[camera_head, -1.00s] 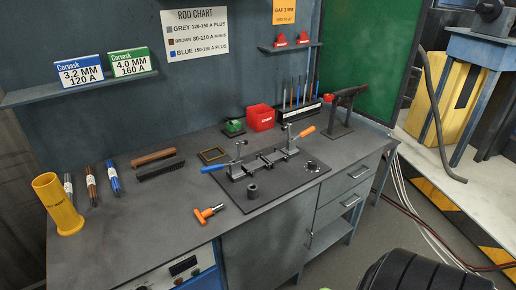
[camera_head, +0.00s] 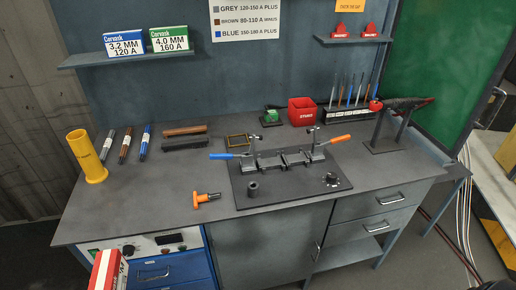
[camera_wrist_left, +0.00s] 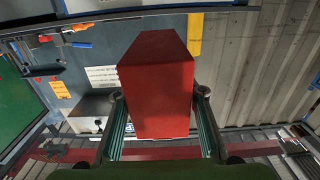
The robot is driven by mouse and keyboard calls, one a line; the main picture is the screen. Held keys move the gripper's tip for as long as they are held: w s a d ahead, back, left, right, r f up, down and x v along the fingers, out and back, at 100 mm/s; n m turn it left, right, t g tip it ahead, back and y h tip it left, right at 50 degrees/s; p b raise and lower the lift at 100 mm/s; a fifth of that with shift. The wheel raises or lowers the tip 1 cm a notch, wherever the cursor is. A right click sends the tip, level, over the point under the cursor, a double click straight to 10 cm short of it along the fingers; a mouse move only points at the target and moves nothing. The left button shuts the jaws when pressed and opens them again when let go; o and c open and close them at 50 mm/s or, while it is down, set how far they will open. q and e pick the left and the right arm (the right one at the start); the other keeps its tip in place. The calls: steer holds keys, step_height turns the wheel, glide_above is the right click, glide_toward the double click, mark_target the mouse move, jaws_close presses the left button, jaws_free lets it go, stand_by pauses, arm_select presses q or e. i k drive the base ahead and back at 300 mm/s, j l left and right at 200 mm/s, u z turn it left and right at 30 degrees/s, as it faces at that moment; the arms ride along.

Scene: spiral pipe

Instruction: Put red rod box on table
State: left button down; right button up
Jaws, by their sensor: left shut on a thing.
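The red rod box (camera_head: 108,270), red with a white side, shows at the bottom left of the head view, partly cut off by the lower edge. It is in front of the table's near edge, apart from the tabletop. In the left wrist view the red box (camera_wrist_left: 155,80) fills the middle. My left gripper (camera_wrist_left: 160,112) is shut on it, one finger on each side. The grey table (camera_head: 160,205) stands against the wall. My right gripper is not in view.
A yellow tube (camera_head: 88,158) and several rods stand or lie at the table's left. An orange-handled tool (camera_head: 206,199) lies near the front. A clamp fixture on a dark plate (camera_head: 245,190) takes the middle. The front left of the tabletop is clear.

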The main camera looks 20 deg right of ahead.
mark_target(128, 199)
steer(key=i+l+z, duration=0.1)
steer(key=i, duration=1.1)
